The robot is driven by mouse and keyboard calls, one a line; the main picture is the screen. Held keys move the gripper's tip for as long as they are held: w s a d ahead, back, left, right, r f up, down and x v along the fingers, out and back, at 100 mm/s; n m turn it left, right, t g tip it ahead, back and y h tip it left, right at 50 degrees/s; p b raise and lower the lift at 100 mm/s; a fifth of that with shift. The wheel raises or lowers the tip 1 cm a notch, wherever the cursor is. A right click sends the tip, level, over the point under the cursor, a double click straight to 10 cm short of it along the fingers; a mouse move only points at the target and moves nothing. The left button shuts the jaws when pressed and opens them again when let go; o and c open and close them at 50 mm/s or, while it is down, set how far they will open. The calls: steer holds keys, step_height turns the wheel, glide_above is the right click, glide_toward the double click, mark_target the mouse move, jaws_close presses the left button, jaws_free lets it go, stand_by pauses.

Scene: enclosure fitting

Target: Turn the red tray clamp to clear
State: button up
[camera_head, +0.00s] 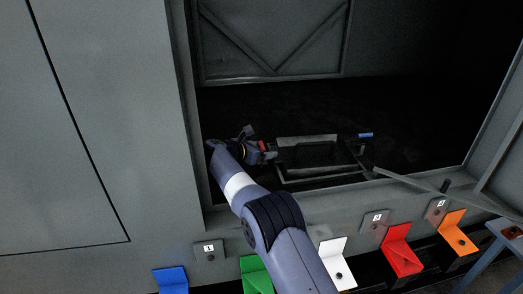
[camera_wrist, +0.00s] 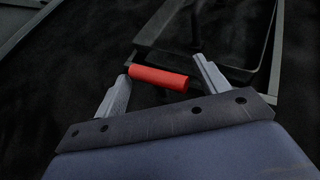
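The red tray clamp (camera_wrist: 158,77) shows in the wrist view as a short red bar beside the near corner of a dark tray frame. My gripper (camera_wrist: 162,82) has its two grey fingers spread apart, one near each end of the red bar. The left finger is very close to the bar's left end; I cannot tell whether it touches. In the head view my gripper (camera_head: 264,152) is at the left side of the tray (camera_head: 308,139), with a bit of the red clamp (camera_head: 262,146) showing there. The clamp's mount is hidden.
A blue piece (camera_head: 366,135) sits at the tray's right side. A grey bar (camera_head: 410,181) crosses the opening at the right. Below the opening are blue (camera_head: 171,280), green (camera_head: 255,274), white (camera_head: 337,264), red (camera_head: 402,250) and orange (camera_head: 458,234) brackets. The dark floor behind the tray looks clear.

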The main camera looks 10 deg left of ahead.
mark_target(262, 146)
steer(key=shift+d+r, duration=0.1)
steer(key=shift+r, duration=0.05)
step_height(262, 146, up, 10)
steer(key=p, duration=0.3)
steer(key=shift+f, duration=0.2)
step_height(262, 146, down, 11)
steer(key=b, duration=0.3)
steer(key=shift+w+d+r, duration=0.1)
steer(key=shift+d+r, duration=0.05)
steer(key=shift+r, duration=0.05)
steer(key=shift+r+b, duration=0.15)
steer(key=shift+b, duration=0.4)
steer(key=shift+y, duration=0.3)
steer(key=shift+r+p, duration=0.15)
steer(key=shift+p, duration=0.3)
